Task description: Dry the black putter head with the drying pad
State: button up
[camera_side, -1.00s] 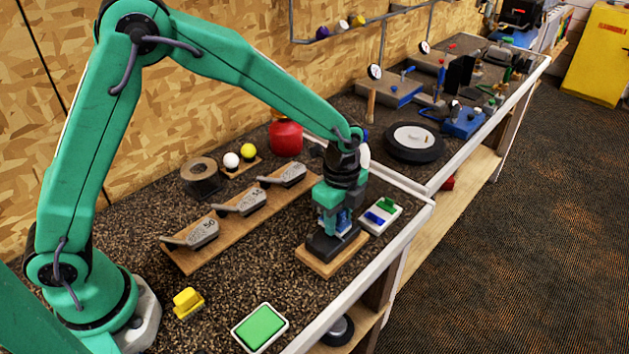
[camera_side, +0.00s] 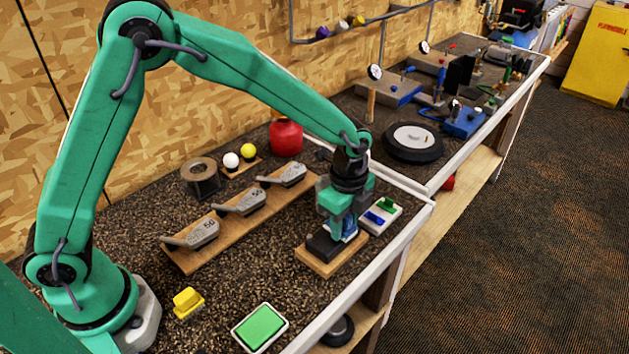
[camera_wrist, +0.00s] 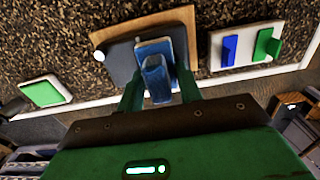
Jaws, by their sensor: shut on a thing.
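The black putter head (camera_side: 324,247) rests on a wooden block (camera_side: 331,263) near the bench's front edge. My gripper (camera_side: 344,232) is upright over it, shut on a blue pad with a raised handle. In the wrist view the blue drying pad (camera_wrist: 156,77) sits between my green fingers (camera_wrist: 158,95), with its base over the dark putter head (camera_wrist: 122,62). The pad appears to touch the head's top face, though the exact contact is hidden. Part of the head is covered by the pad and gripper.
A white tray (camera_side: 396,221) with blue and green blocks stands just right of the wooden block. Iron heads lie on a long board (camera_side: 252,213) to the left. A green pad in a white tray (camera_side: 260,327) and a yellow block (camera_side: 187,301) are nearer the front.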

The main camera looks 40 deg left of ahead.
jog(key=shift+a, duration=0.35)
jog(key=shift+r, duration=0.2)
jog(key=shift+r, duration=3.4)
